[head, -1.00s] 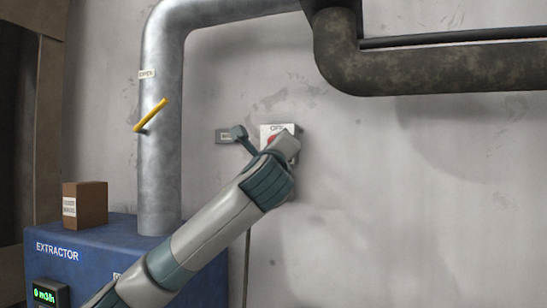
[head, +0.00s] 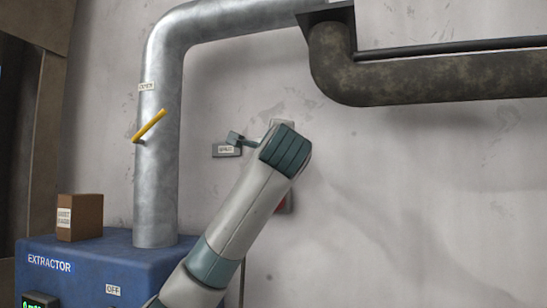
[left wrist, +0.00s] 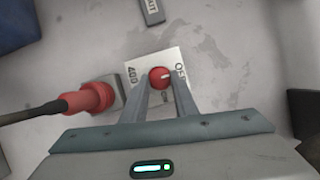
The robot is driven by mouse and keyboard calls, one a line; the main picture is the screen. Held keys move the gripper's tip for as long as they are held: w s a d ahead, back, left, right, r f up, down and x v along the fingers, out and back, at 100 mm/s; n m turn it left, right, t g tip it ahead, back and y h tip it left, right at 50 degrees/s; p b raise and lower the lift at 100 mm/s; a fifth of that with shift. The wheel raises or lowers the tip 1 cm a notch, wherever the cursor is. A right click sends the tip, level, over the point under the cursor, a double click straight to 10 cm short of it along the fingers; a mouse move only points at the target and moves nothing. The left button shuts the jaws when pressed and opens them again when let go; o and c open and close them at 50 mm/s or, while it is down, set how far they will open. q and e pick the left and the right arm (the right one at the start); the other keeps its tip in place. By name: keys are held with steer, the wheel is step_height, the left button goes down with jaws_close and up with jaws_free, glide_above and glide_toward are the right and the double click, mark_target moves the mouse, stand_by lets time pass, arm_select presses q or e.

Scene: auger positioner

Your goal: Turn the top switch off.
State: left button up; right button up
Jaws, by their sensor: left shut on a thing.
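The switch is a round red knob (left wrist: 160,77) with a pale mark, on a white plate (left wrist: 137,72) lettered OFF at its right side in the left wrist view. The mark points right, toward the OFF lettering. My left gripper (left wrist: 159,84) has one finger on each side of the knob and is shut on it. In the head view my left forearm and wrist cover the knob and most of the plate, and the fingertips are hidden. My right gripper is in neither view.
A red plug (left wrist: 95,97) with a dark cable sits beside the plate. A small grey labelled plate (head: 227,150) is on the wall left of my wrist. A blue extractor box (head: 100,262), a grey pipe with a yellow handle (head: 149,126) and a dark pipe (head: 440,78) stand around.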

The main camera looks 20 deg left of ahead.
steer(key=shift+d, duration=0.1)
arm_select(q)
steer(key=o, duration=1.1)
steer(key=shift+a, duration=0.1)
steer(key=shift+c, duration=0.2)
steer(key=shift+f, duration=0.1)
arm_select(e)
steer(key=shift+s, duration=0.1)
